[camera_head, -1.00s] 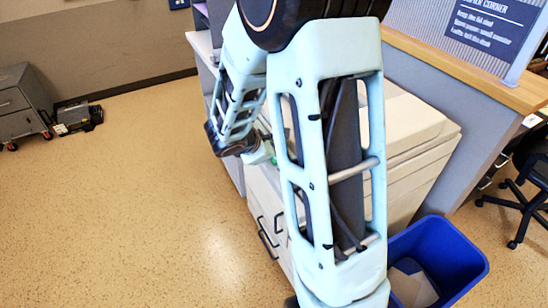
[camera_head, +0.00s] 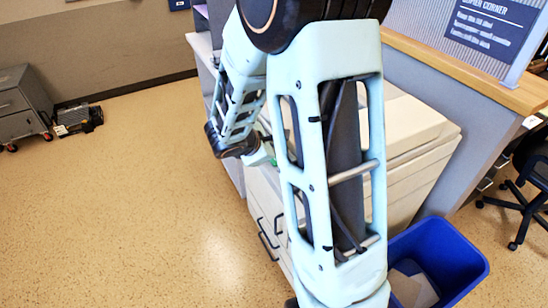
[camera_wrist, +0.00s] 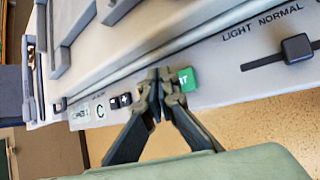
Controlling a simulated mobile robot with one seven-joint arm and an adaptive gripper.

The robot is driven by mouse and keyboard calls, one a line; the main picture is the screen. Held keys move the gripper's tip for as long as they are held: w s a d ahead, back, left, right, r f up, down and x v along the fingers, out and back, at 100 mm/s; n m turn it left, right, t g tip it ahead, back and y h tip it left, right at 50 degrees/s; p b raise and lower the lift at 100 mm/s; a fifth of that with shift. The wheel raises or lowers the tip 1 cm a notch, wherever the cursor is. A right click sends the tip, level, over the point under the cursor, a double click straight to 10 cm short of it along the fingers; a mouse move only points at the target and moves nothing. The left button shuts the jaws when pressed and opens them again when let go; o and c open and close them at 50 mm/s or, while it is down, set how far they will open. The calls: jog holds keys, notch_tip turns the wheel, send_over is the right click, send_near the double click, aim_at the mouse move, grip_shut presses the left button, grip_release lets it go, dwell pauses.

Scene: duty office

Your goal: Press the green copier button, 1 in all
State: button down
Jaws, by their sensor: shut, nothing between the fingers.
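The copier (camera_head: 420,145) is a cream box behind my arm in the head view. In the wrist view its control panel (camera_wrist: 222,82) runs across the picture. The green button (camera_wrist: 188,79) is on that panel, with only the end of its white lettering showing; my fingers hide its left part. My gripper (camera_wrist: 160,82) is shut and empty. Its fingertips overlap the button's left side in the wrist view; I cannot tell whether they touch it.
A black slider (camera_wrist: 297,48) marked light and normal is right of the button. Small dark keys (camera_wrist: 120,101) and a C key (camera_wrist: 100,111) are to its left. A blue bin (camera_head: 455,255) stands by the copier. The floor (camera_head: 120,210) at left is open.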

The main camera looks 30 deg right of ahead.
aim_at(273, 160)
jog(key=shift+f, duration=0.1)
jog(key=shift+f+b, duration=0.35)
jog(key=shift+b, duration=0.35)
jog(key=shift+f+b, duration=0.4)
jog(key=shift+b, duration=0.15)
dwell(0.5)
jog(key=shift+r, duration=0.1)
jog(key=shift+r+p, duration=0.6)
jog(key=shift+r, duration=0.15)
jog(key=shift+r+p, duration=1.8)
jog(key=shift+r, duration=0.7)
